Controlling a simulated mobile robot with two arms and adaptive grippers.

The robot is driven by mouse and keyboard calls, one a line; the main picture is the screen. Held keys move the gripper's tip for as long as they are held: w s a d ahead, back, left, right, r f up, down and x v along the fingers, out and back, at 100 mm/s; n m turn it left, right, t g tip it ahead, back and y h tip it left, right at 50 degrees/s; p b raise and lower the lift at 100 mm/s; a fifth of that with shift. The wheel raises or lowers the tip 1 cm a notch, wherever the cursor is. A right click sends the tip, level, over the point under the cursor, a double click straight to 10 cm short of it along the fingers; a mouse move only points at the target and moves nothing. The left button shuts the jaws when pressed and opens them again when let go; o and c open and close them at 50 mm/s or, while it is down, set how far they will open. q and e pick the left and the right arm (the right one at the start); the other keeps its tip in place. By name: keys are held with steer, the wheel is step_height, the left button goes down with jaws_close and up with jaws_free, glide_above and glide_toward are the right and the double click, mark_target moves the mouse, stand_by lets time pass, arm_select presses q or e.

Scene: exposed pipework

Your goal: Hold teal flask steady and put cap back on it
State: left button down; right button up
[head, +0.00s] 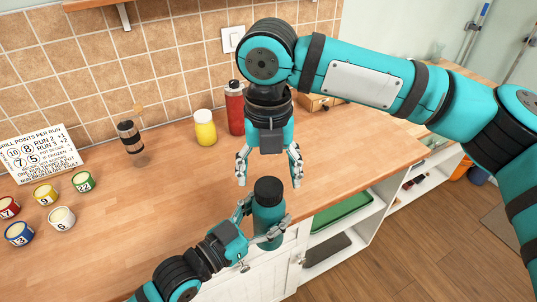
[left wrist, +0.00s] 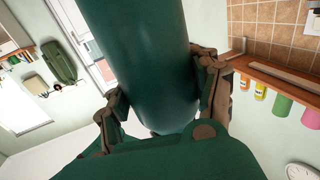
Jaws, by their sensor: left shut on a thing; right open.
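The teal flask (head: 268,222) stands upright near the counter's front edge. My left gripper (head: 263,218) is shut around its body from the front left. The left wrist view shows the flask (left wrist: 150,60) large between the fingers of my left gripper (left wrist: 166,98). A dark cap (head: 268,189) appears to sit on top of the flask; whether it is fully seated cannot be told. My right gripper (head: 268,174) points down just above the cap, open and empty, with a finger to each side. The flask's top is out of the left wrist view.
On the counter (head: 180,190) stand a yellow jar (head: 205,130), a red bottle (head: 235,108), a dark-banded glass jar (head: 130,140), several numbered cups (head: 61,219) and a sign (head: 38,152). Open shelves (head: 345,225) lie below at right.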

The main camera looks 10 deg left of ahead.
mark_target(269, 186)
steer(key=shift+f, duration=1.65)
